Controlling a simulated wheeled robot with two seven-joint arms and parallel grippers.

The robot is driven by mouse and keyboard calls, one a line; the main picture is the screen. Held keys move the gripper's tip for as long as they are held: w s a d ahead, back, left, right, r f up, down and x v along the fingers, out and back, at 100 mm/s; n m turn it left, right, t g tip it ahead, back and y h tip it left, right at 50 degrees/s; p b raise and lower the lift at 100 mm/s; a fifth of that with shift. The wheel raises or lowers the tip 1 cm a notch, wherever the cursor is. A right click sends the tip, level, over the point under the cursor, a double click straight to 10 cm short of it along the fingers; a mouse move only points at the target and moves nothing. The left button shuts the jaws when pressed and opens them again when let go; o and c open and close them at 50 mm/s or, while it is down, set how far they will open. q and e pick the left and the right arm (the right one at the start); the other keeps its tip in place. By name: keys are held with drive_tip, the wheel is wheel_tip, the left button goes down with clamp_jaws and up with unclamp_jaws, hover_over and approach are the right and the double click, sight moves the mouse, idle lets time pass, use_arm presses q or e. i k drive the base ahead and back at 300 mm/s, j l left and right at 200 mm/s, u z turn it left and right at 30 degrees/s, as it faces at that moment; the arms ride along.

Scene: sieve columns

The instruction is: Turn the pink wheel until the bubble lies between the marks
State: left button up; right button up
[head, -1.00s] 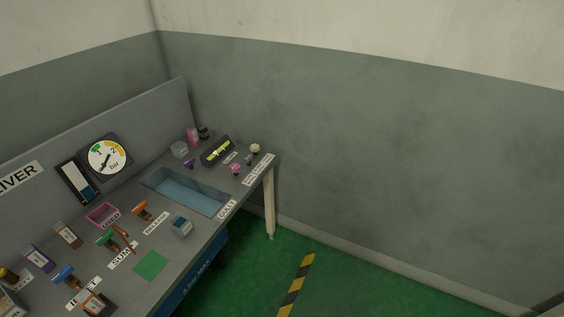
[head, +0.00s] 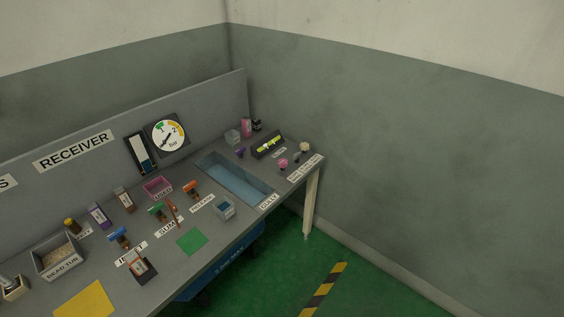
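The pink wheel (head: 283,163) is a small knob near the right end of the grey bench, in front of the level. The level (head: 268,146) is a dark block with a yellow-green vial, lying at an angle. The bubble and its marks are too small to tell apart in the head view. A cream knob (head: 304,147) stands to the right of the pink wheel. Neither of my grippers is in view.
A sunken blue basin (head: 236,180) lies left of the pink wheel. A pink bottle (head: 246,127), a clear jar (head: 232,136) and a dark item stand behind. A pressure dial (head: 167,136) is on the back panel. Green floor (head: 270,285) lies in front.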

sight(282, 163)
drive_tip(key=u, duration=2.65)
drive_tip(key=z, duration=2.65)
drive_tip(key=i+l+u, duration=0.55)
drive_tip(key=l+u, duration=0.15)
drive_tip(key=i+l+u, duration=0.15)
drive_tip(key=l+u, duration=0.2)
drive_tip(key=l, duration=0.2)
drive_tip(key=i+l+u, duration=0.1)
drive_tip(key=l+u, duration=0.3)
drive_tip(key=l, duration=0.15)
drive_tip(key=l+u, duration=0.35)
drive_tip(key=l, duration=0.2)
drive_tip(key=l+u, duration=0.35)
drive_tip(key=l, duration=0.2)
